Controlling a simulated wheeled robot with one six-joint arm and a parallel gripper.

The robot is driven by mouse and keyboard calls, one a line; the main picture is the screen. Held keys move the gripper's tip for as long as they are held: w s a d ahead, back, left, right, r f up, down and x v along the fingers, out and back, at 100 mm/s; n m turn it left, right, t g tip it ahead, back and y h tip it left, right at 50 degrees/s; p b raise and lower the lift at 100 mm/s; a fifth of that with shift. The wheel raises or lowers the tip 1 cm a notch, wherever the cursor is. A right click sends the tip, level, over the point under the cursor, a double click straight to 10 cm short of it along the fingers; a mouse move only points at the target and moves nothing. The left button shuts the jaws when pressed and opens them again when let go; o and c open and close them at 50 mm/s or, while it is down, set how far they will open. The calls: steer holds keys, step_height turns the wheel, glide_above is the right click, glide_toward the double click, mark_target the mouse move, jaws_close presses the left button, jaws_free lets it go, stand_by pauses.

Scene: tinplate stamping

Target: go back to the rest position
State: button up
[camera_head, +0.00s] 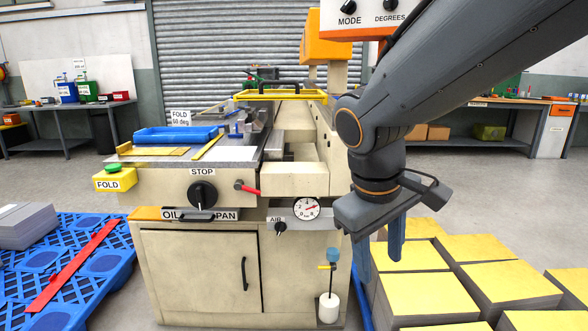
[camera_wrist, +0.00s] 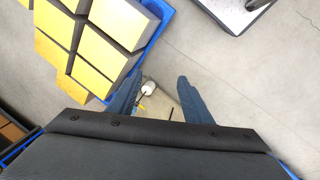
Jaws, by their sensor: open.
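My gripper (camera_head: 382,250) hangs at the end of my grey arm in the head view, to the right of the cream folding machine (camera_head: 200,265). Its blue fingers point down, in front of the yellow-topped stacks. In the wrist view my gripper (camera_wrist: 155,92) shows two blue fingers spread apart with nothing between them. Past the fingers, a white cylinder (camera_wrist: 149,87) shows low down near the floor.
A blue pallet (camera_head: 125,250) with a grey stack and a red strip lies at left. The machine carries a blue tray (camera_head: 175,134) and an air gauge (camera_head: 306,208). Workbenches stand behind.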

steer(key=s+a+f+m+g+y, duration=0.2)
steer(key=s+a+f+m+y, duration=0.15)
steer(key=s+f, duration=0.35)
steer(key=s+d+r+m+h+p, duration=0.1)
steer(key=d+r+p, duration=0.7)
steer(key=p, duration=0.8)
steer(key=shift+s+d+r+m, duration=0.2)
steer(key=shift+r+m, duration=0.35)
steer(key=shift+r, duration=0.2)
